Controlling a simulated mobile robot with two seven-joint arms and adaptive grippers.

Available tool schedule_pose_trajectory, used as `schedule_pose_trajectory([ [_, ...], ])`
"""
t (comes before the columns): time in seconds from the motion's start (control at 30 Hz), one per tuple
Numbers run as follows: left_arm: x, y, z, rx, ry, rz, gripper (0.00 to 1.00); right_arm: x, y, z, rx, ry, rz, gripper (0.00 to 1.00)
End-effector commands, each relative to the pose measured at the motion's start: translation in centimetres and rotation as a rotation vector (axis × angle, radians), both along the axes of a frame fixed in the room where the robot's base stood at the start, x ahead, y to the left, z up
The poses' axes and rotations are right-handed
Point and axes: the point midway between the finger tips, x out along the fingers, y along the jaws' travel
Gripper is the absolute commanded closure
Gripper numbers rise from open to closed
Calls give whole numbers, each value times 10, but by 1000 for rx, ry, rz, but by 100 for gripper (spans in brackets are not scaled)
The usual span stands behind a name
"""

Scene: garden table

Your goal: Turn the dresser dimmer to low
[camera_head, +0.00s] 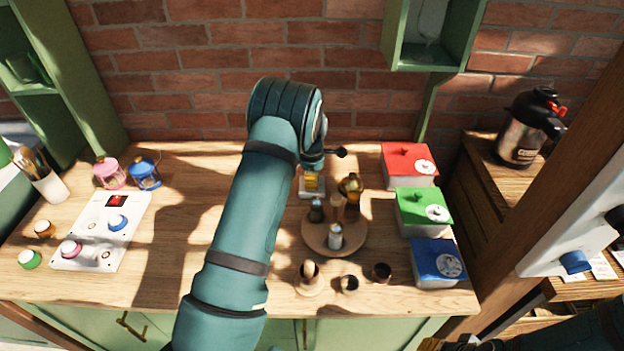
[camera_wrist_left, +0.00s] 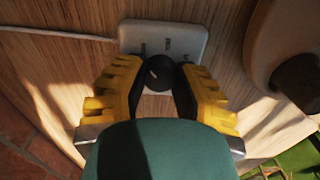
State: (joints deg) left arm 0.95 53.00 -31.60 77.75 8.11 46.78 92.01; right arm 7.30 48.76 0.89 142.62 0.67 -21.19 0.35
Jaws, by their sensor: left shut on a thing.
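The dimmer is a white plate (camera_wrist_left: 188,36) with a round dark knob (camera_wrist_left: 157,73) on the wooden top, in the left wrist view. A pale mark shows on the knob, and small dark labels, too small to read, lie on the plate beyond it. My left gripper (camera_wrist_left: 160,76), with yellow and black fingers, is shut on the knob, one finger on each side. In the head view, yellow parts of my left gripper (camera_head: 313,184) show over the white plate (camera_head: 306,195); my arm hides most of the rest. My right gripper is mostly out of frame.
Right of the dimmer stand a round wooden tray (camera_head: 349,248) with shakers and red (camera_head: 398,151), green (camera_head: 410,203) and blue (camera_head: 425,250) lidded boxes. At left are a white panel (camera_head: 92,245) with knobs and two small lanterns. A pale cable (camera_wrist_left: 60,33) runs to the dimmer.

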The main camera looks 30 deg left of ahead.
Motion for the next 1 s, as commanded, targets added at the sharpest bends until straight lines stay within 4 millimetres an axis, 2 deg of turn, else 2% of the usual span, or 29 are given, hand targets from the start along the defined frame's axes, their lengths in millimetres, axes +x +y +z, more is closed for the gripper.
schedule_pose_trajectory([
  [0.13,-1,-1,-2,-2,4,-1,100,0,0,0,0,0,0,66],
  [0.17,-1,-1,-2,-2,4,-1,60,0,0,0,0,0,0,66],
  [0.2,-1,-1,-2,-2,4,-1,46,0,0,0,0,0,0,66],
  [0.23,-1,-1,-2,-2,4,-2,36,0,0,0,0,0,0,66],
  [0.53,0,0,0,-1,2,-2,36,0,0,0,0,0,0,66],
  [0.67,0,0,8,0,1,-2,36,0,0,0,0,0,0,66],
  [0.77,1,0,23,0,-2,-3,36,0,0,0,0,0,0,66],
  [1.0,0,-1,72,0,-1,-3,36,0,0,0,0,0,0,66],
])
